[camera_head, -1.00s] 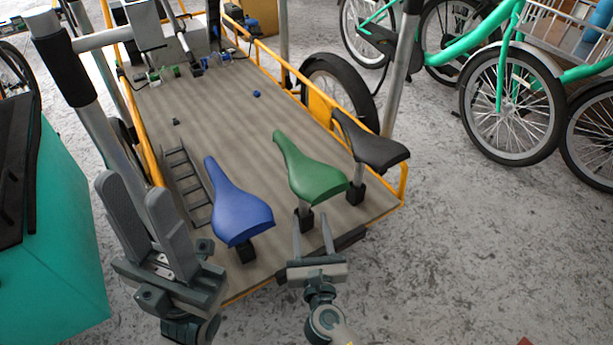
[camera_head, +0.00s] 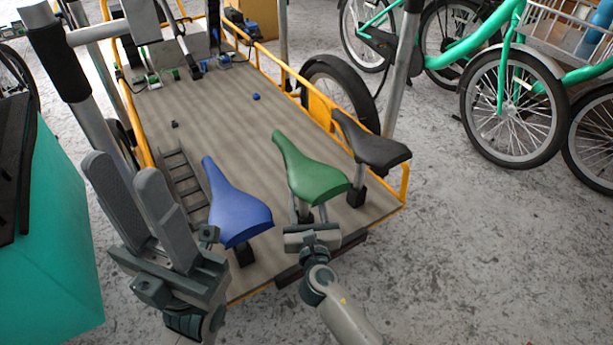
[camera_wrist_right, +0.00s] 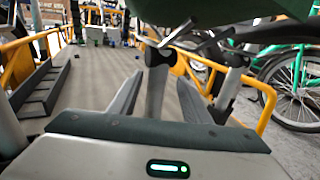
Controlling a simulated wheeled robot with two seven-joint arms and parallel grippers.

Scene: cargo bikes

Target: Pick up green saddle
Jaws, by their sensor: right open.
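The green saddle (camera_head: 310,170) stands upright on its post near the front end of the cargo bed, between a blue saddle (camera_head: 235,200) and a black saddle (camera_head: 370,148). My right gripper (camera_head: 308,213) is open, low under the rear of the green saddle, which partly hides its fingertips. In the right wrist view the saddle's dark underside (camera_wrist_right: 225,10) fills the top, and its post (camera_wrist_right: 157,80) stands between the two open fingers (camera_wrist_right: 160,98). I cannot tell whether they touch it. My left gripper (camera_head: 125,172) is raised at the left, fingers apart and empty.
The wooden cargo bed (camera_head: 225,115) has a yellow rail (camera_head: 285,72) along its right side. A black rack (camera_head: 183,180) lies left of the blue saddle. A teal box (camera_head: 50,250) is at the left. Green bikes (camera_head: 515,95) stand at the right. The floor at lower right is clear.

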